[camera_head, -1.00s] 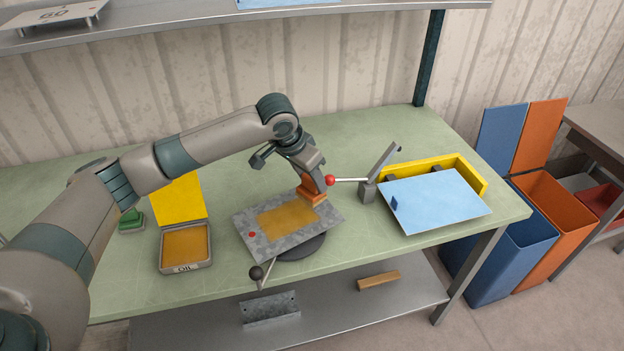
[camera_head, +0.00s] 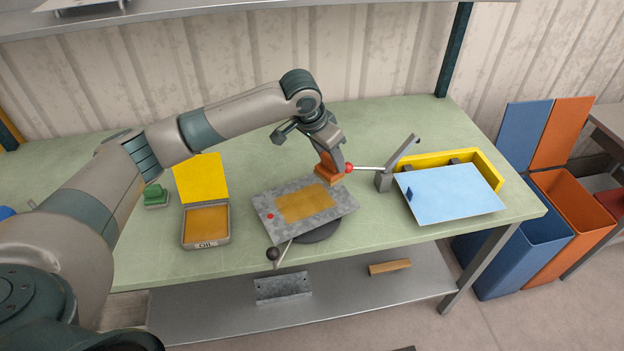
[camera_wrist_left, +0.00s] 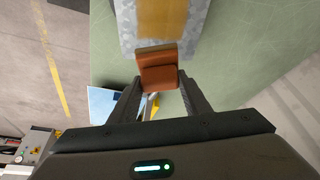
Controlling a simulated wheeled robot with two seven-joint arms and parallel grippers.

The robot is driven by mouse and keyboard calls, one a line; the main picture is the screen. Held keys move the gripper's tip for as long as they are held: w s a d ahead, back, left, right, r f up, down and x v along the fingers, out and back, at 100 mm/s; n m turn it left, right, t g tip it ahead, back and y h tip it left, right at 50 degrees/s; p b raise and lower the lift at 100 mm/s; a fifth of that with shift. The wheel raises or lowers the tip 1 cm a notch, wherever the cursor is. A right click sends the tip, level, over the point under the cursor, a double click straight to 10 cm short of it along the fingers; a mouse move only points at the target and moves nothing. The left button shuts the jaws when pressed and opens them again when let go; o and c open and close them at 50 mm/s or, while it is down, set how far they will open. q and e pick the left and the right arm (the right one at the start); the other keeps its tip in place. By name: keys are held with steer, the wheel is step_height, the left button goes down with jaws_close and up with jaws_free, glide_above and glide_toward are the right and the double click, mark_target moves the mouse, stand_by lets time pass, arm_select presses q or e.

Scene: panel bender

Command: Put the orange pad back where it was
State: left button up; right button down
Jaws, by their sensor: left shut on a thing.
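My left gripper (camera_head: 329,160) is shut on the orange pad (camera_head: 327,174), at the far right end of a grey metal plate. In the left wrist view the pad (camera_wrist_left: 157,72) sits between the two fingers (camera_wrist_left: 158,85), over the plate's end. I cannot tell whether the pad touches the plate. The plate (camera_head: 343,207) has a yellow-brown patch (camera_head: 305,203) on top and a red dot at its left. A tin marked OIL (camera_head: 205,243), with its yellow lid (camera_head: 201,178) raised, stands open to the left. My right gripper is not in view.
A green block (camera_head: 156,195) lies left of the tin. A red-knobbed lever (camera_head: 370,168) stands close to the gripper's right. A blue sheet (camera_head: 445,198) rests on a yellow tray (camera_head: 485,163). Table (camera_head: 240,278) is clear in front of the tin.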

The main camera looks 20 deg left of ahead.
arm_select(q)
steer(key=shift+s+d+f+b, duration=0.25)
steer(key=shift+s+b, duration=0.1)
steer(key=shift+b, duration=0.15)
steer(key=s+d+f+n+y+b, duration=0.1)
steer(key=s+f+n+b, duration=0.1)
steer(key=s+b, duration=0.3)
steer(key=s+d+f+n+y+b, duration=0.1)
steer(key=s+n+b, duration=0.2)
steer(key=s+b, duration=0.3)
steer(key=shift+s+f+t, duration=0.3)
steer(key=shift+s+f, duration=0.05)
steer(key=shift+s, duration=0.55)
steer(key=shift+a, duration=0.1)
